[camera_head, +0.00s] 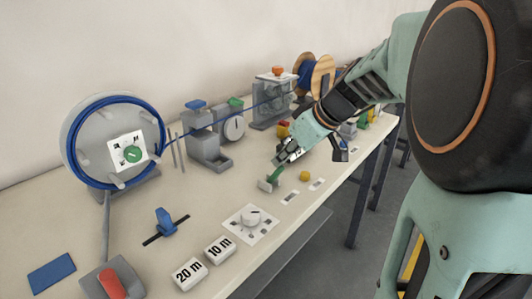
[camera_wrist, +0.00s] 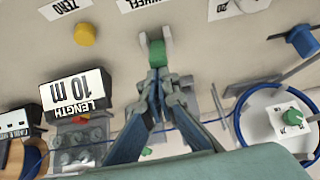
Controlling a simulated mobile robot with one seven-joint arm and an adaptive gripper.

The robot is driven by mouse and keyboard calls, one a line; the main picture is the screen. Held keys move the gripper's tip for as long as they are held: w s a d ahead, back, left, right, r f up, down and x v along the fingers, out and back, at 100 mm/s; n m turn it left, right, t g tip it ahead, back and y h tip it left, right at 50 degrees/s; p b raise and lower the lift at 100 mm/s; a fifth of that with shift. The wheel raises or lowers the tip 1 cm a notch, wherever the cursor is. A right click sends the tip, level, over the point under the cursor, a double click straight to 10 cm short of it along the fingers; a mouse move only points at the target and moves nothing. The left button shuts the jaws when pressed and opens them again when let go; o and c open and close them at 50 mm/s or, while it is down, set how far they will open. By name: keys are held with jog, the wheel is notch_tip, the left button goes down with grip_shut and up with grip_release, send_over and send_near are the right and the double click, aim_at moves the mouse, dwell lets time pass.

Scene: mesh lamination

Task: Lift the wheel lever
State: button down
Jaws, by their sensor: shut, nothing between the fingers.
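The wheel lever (camera_head: 275,174) is a green handle on a small grey base, near the front edge of the table in the head view. In the wrist view the green lever (camera_wrist: 156,52) stands between grey brackets beside a label reading "WHEEL". My gripper (camera_head: 285,156) is at the upper end of the lever. In the wrist view my gripper (camera_wrist: 157,82) is shut, its fingertips together right at the green handle with nothing between them. Whether the tips touch the handle I cannot tell.
A yellow button (camera_head: 305,176) sits right of the lever.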

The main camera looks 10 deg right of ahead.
jog(key=shift+s+d+f, duration=0.25)
jog(key=shift+s+f, duration=0.05)
jog(key=shift+f, duration=0.1)
jog(key=w+a+r+p, duration=0.1)
jog(key=w+a+r, duration=0.1)
jog(key=w+r, duration=0.1)
jog(key=shift+a+p, duration=0.1)
jog(key=shift+p, duration=0.25)
jog(key=s+d+f+v, duration=0.1)
jog(key=v, duration=0.8)
jog(key=shift+s+p, duration=0.3)
jog(key=shift+p, duration=0.15)
